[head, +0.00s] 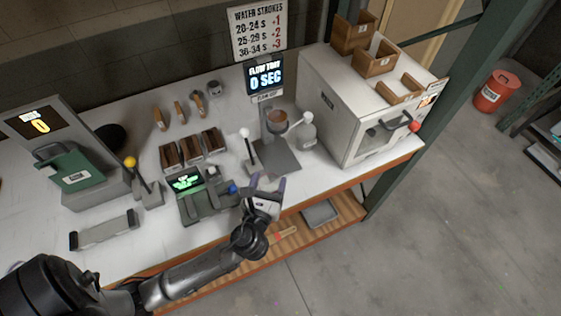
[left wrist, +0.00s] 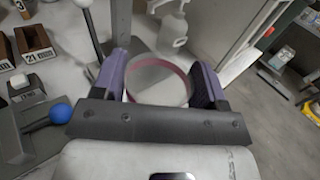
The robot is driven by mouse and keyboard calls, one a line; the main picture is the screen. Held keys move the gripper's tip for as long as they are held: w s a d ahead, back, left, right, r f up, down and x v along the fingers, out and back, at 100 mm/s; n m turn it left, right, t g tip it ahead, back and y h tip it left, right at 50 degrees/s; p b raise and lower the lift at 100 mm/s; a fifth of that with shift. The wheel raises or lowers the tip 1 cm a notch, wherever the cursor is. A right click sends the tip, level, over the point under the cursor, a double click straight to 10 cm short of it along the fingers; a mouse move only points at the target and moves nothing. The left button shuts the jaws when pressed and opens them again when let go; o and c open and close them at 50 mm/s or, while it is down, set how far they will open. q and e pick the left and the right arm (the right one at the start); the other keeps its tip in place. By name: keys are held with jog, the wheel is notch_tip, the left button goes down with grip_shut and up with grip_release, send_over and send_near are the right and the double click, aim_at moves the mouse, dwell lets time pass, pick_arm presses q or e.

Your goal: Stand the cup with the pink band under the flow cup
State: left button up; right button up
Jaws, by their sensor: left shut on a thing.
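The cup with the pink band (left wrist: 160,84) is between the purple fingers of my left gripper (left wrist: 160,88) in the left wrist view; the band runs round its rim. In the head view my left gripper (head: 268,186) is over the bench's front edge, in front of and below the flow cup stand; the held cup is hard to make out there. The flow cup (head: 277,119) is a brownish bowl held on a dark stand, above a grey base plate (head: 277,160). My right gripper is not in view.
A lever with a white knob (head: 245,133) stands left of the base plate, and a pale bottle (head: 307,133) stands right of it. A green-lit device (head: 187,183) is left of my gripper. A large white cabinet (head: 340,120) stands at the right.

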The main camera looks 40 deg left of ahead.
pick_arm(q)
jog(key=shift+s+a+f, duration=0.15)
jog(key=shift+s+f, duration=0.15)
jog(key=shift+f, duration=0.2)
jog(key=shift+s+a+f, duration=0.1)
jog(key=shift+s+f, duration=0.2)
jog(key=shift+f, duration=0.2)
jog(key=shift+s+a+f+y, duration=0.1)
jog(key=shift+a+f+y, duration=0.1)
jog(key=shift+f+y, duration=0.15)
jog(key=shift+n, duration=0.3)
jog(key=shift+f+b+x, duration=0.35)
jog(key=shift+f+x, duration=0.35)
jog(key=shift+x, duration=2.2)
jog(key=shift+f+b+x, duration=0.3)
jog(key=shift+f+x, duration=0.45)
jog(key=shift+x, duration=2.15)
jog(key=shift+f+b+x, duration=0.35)
jog(key=shift+f+x, duration=0.35)
jog(key=shift+x, duration=2.2)
jog(key=shift+f, duration=0.15)
jog(key=o, duration=1)
jog(key=shift+c, duration=0.2)
